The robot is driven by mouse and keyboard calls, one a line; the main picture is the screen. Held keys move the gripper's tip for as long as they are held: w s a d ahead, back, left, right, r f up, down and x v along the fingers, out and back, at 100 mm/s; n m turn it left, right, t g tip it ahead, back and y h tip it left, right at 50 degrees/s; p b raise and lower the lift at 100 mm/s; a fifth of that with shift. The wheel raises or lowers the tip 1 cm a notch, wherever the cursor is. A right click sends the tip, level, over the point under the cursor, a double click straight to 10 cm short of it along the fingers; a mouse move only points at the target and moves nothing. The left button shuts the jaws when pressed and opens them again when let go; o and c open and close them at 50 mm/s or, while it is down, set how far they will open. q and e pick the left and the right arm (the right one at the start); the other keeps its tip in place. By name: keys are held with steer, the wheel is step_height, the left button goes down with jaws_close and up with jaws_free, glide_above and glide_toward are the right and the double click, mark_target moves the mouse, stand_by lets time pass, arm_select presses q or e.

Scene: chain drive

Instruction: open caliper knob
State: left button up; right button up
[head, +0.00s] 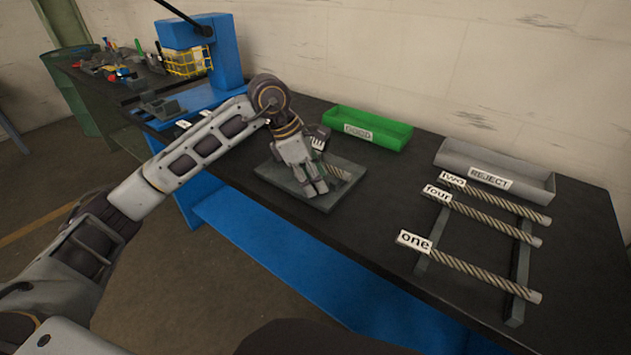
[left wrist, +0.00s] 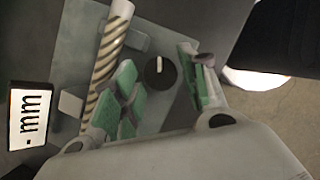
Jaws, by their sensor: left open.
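The caliper knob (left wrist: 160,72) is a small black round knob with a white mark, on a grey plate. In the left wrist view it lies between the spread green-padded fingers of my left gripper (head: 317,188), with visible space on both sides. My left gripper is open over the grey caliper fixture (head: 342,198). A twisted rod (left wrist: 104,60) lies on the fixture beside the left finger, which partly covers it. The display (left wrist: 31,115) reads "- mm". In the head view my gripper hides the knob. My right gripper is not in view.
A green GOOD bin (head: 368,129) and a grey REJECT bin (head: 495,172) stand at the back. Twisted rods labelled two, four (head: 490,217) and one lie on a rack at right. A blue machine (head: 222,55) stands at left. The front table strip is clear.

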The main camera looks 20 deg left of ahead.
arm_select(q)
steer(key=shift+d+f, duration=0.15)
steer(key=shift+f, duration=0.3)
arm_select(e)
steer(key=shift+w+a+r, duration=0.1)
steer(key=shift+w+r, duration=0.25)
arm_select(q)
steer(key=shift+c, duration=0.2)
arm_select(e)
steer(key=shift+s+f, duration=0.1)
arm_select(q)
steer(key=c, duration=0.7)
